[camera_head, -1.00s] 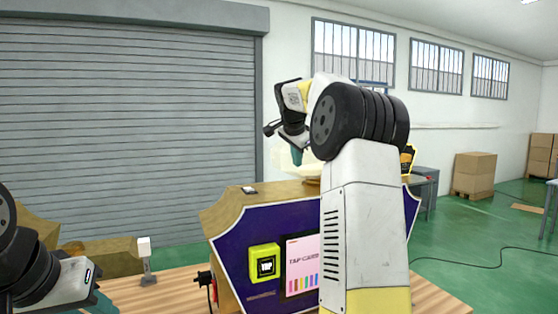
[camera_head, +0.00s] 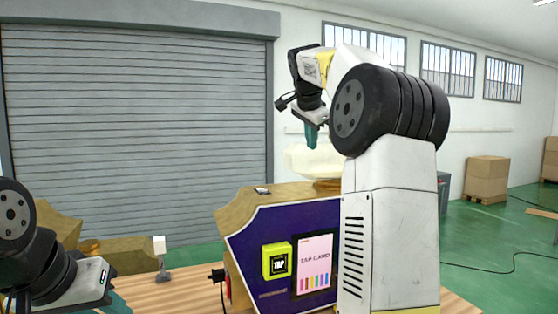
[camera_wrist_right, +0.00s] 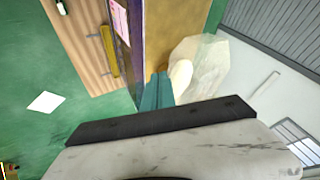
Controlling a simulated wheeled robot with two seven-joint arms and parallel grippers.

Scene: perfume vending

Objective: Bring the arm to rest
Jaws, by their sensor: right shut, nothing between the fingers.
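My right arm rises in front of the vending machine (camera_head: 240,235) in the head view and bends over to the left. Its gripper (camera_head: 311,137) is shut and empty, pointing down above the machine's top. The teal fingers also show together in the right wrist view (camera_wrist_right: 157,90), with the machine's top and a pale translucent object (camera_wrist_right: 205,65) beyond them. My left arm shows at the lower left of the head view. Only a teal edge of its gripper (camera_head: 115,303) shows at the bottom, so its fingers cannot be judged.
The machine's purple front has a yellow tap reader (camera_head: 277,262) and a pink tap-card panel (camera_head: 314,265). It stands on a wooden table (camera_head: 185,288). A small white-topped post (camera_head: 159,246) stands to the left. Cardboard boxes (camera_head: 487,180) stand far right on green floor.

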